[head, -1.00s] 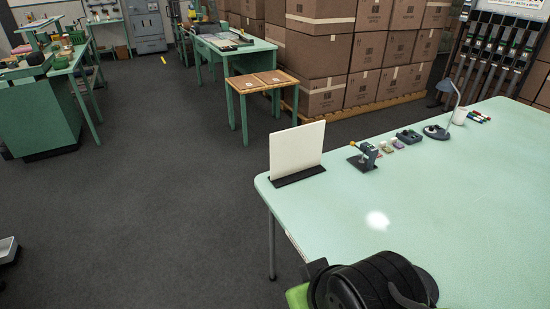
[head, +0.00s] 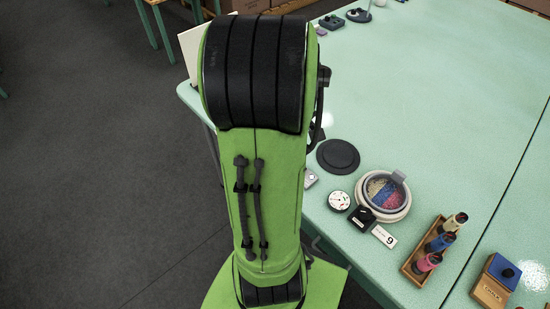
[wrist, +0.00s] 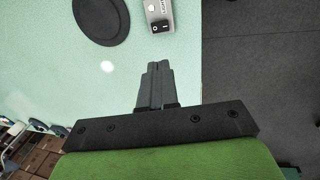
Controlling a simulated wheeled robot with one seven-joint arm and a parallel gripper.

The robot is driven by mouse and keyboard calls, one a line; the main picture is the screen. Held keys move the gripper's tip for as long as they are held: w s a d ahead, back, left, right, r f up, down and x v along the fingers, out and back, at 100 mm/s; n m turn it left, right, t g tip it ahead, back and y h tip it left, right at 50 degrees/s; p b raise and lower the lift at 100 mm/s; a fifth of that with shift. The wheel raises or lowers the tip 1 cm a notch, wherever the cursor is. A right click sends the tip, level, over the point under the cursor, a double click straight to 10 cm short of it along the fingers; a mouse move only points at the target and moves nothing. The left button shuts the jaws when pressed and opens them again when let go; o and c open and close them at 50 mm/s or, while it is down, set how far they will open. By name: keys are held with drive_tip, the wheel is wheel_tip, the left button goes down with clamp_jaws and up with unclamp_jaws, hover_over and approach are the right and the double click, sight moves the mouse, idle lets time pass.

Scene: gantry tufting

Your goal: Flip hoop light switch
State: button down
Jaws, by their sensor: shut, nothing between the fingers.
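The light switch (wrist: 160,27) is a black rocker with a white mark on a silver plate, near the table edge at the top of the wrist view. Part of what looks like the same plate (head: 310,179) shows beside my arm in the head view. My gripper (wrist: 157,66) is shut and empty over the tabletop. Its tips point toward the switch, with a gap between them in the picture. In the head view my arm hides the gripper. A round hoop (head: 384,194) with blue, yellow and pink filling sits on the table right of the plate.
A black disc (head: 338,156) lies on the table by the switch; it also shows in the wrist view (wrist: 101,18). A white dial (head: 339,200), a number 6 tag (head: 384,236), a wooden bottle rack (head: 434,250) and a blue-topped box (head: 495,281) stand nearby. The table's middle is clear.

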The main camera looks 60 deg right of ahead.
drive_tip(key=shift+s+d+f, duration=0.25)
drive_tip(key=shift+s+f, duration=0.05)
drive_tip(key=shift+s, duration=0.2)
drive_tip(key=shift+f, duration=0.1)
drive_tip(key=f+b, duration=0.1)
drive_tip(key=f, duration=0.3)
drive_tip(key=d+f+b, duration=0.1)
drive_tip(key=f, duration=0.4)
drive_tip(key=s+d+f+b, duration=0.1)
drive_tip(key=f+b, duration=0.1)
drive_tip(key=f, duration=0.2)
drive_tip(key=shift+d+f, duration=0.25)
drive_tip(key=shift+f, duration=0.05)
